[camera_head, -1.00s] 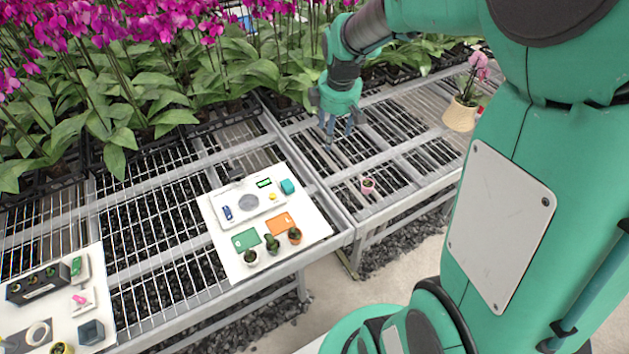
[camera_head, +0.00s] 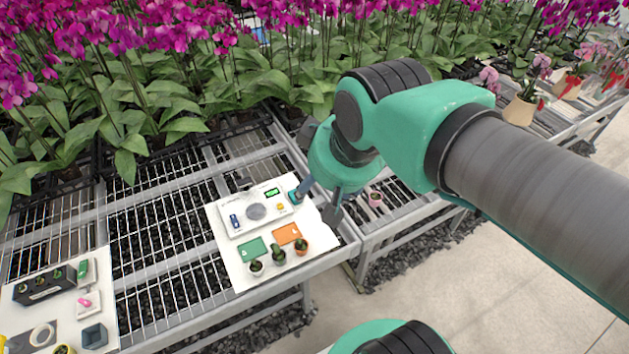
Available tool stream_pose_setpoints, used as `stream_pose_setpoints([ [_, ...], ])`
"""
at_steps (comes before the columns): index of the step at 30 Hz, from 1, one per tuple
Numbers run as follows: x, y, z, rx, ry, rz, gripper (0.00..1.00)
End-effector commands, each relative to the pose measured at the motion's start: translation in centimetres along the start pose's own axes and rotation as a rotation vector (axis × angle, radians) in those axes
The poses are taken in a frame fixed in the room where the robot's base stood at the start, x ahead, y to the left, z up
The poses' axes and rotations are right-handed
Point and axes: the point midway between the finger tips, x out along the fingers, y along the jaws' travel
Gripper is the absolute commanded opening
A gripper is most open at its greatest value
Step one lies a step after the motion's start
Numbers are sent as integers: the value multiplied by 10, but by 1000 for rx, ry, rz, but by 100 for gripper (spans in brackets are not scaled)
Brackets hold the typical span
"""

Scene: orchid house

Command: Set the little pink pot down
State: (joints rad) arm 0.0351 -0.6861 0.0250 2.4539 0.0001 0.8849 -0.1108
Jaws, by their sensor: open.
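The little pink pot (camera_head: 375,199), with a small dark plant in it, stands on the wire-mesh bench to the right of the white board. My gripper (camera_head: 315,204) is open and empty, pointing down over the right edge of the white board (camera_head: 234,272). Its fingers are spread to the left of the pink pot and apart from it. The left finger is close to a teal block at the board's corner; whether they touch I cannot tell.
The board bears a green card (camera_head: 252,250), an orange card (camera_head: 287,233), a scale-like tray (camera_head: 256,212) and three small potted plants (camera_head: 278,254) along its front. A second white board (camera_head: 101,262) with several items lies at lower left. Dense orchids fill the back.

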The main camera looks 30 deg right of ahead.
Motion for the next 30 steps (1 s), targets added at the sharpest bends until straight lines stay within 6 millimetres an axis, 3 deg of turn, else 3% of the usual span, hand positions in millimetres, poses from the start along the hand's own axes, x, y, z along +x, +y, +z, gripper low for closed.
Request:
stream_pose_setpoints([
  [8, -12, -13, 21, 77, 28, -14, 57],
  [30, -9, -13, 22, 80, 28, -14, 57],
])
